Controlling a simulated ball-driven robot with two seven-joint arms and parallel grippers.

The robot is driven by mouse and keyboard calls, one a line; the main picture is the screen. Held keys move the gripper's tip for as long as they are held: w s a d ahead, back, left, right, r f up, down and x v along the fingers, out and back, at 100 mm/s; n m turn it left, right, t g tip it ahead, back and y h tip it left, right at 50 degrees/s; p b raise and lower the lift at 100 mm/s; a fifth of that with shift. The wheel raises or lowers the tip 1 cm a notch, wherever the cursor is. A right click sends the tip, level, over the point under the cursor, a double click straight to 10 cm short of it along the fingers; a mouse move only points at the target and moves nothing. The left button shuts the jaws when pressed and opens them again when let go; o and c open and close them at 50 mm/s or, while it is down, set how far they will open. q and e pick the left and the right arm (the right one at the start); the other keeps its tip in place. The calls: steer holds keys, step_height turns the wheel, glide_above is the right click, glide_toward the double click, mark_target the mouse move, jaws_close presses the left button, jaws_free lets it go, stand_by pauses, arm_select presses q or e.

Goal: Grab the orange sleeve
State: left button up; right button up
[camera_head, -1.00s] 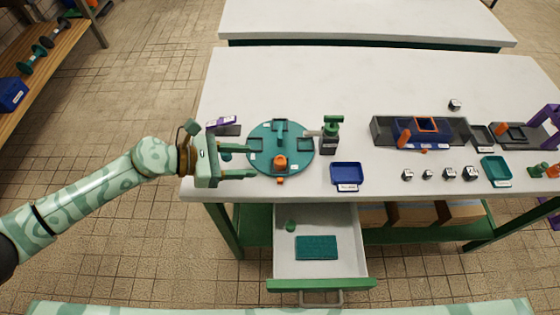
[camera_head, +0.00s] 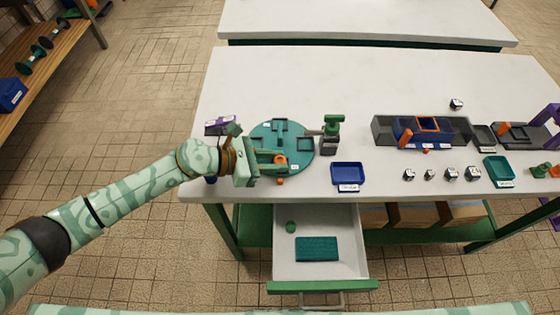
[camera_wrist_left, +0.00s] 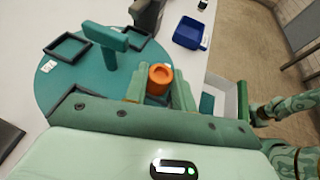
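The orange sleeve (camera_head: 281,160) stands upright near the front edge of the teal turntable (camera_head: 263,134). In the left wrist view the sleeve (camera_wrist_left: 160,74) shows its round open top. My left gripper (camera_head: 280,164) reaches in from the left at the sleeve. In the wrist view its fingers (camera_wrist_left: 158,84) lie on either side of the sleeve and look still apart, though contact is hard to judge. The sleeve's lower part is hidden by the gripper. My right gripper is not in view.
A blue tray (camera_head: 347,173) is at the front edge, above an open drawer (camera_head: 349,231). A purple item (camera_head: 221,126) lies behind my left wrist.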

arm_select(q)
steer(key=c, duration=0.3)
